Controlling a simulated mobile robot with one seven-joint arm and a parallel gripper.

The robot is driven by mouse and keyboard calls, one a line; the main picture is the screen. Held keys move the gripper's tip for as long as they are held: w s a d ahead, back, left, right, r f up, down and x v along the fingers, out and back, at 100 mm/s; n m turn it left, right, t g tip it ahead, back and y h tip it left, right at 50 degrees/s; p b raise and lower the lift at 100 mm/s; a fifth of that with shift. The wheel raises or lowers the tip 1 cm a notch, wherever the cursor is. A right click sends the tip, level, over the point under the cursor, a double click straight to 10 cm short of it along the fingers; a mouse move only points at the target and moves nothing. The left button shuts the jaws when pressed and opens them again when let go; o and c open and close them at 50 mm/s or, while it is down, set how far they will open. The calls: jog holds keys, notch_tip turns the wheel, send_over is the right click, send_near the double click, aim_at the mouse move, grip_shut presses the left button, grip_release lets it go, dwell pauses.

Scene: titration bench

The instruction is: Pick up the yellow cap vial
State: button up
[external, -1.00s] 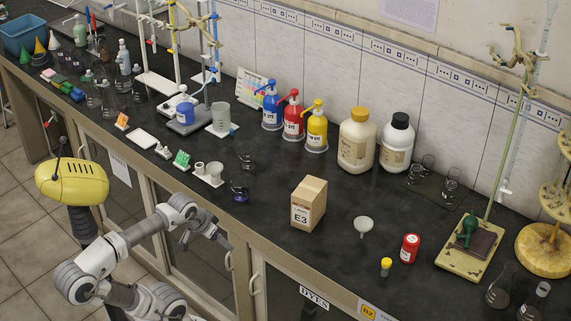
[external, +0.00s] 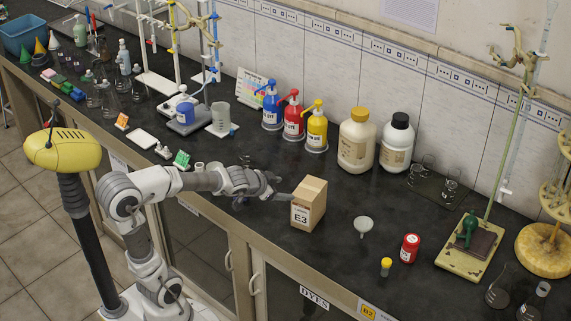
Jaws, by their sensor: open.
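The yellow cap vial (external: 386,267) stands upright near the front edge of the dark bench, right of centre. It is small, with a yellow cap on top. My gripper (external: 284,190) is over the bench, to the left of the vial and well apart from it. Its fingers are open and point right, close to the left side of the E3 box (external: 308,204). I cannot tell whether they touch the box. The box stands between my gripper and the vial.
Pump bottles (external: 316,128) and a large yellow-capped bottle (external: 356,141) stand along the wall. The bench in front of the box is fairly clear.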

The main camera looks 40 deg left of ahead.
jog(key=s+d+f+m+g+h+p, duration=0.15)
jog(key=d+m+h+p, duration=0.75)
jog(key=d, duration=1.1)
jog(key=n+g+h+b, duration=0.1)
jog(key=n+h+b, duration=0.1)
jog(key=h+b, duration=0.1)
send_near(387, 261)
jog(key=x, duration=0.5)
jog(key=shift+w+a+f, duration=0.1)
jog(key=shift+a, duration=0.05)
jog(key=shift+s+f+b+x, duration=0.1)
jog(key=shift+b+x, duration=0.15)
jog(key=shift+x, duration=1.1)
jog(key=shift+s+f+b+x, duration=0.15)
jog(key=shift+b+x, duration=0.1)
jog(key=shift+x, duration=1.05)
jog(key=shift+c, duration=0.2)
grip_shut()
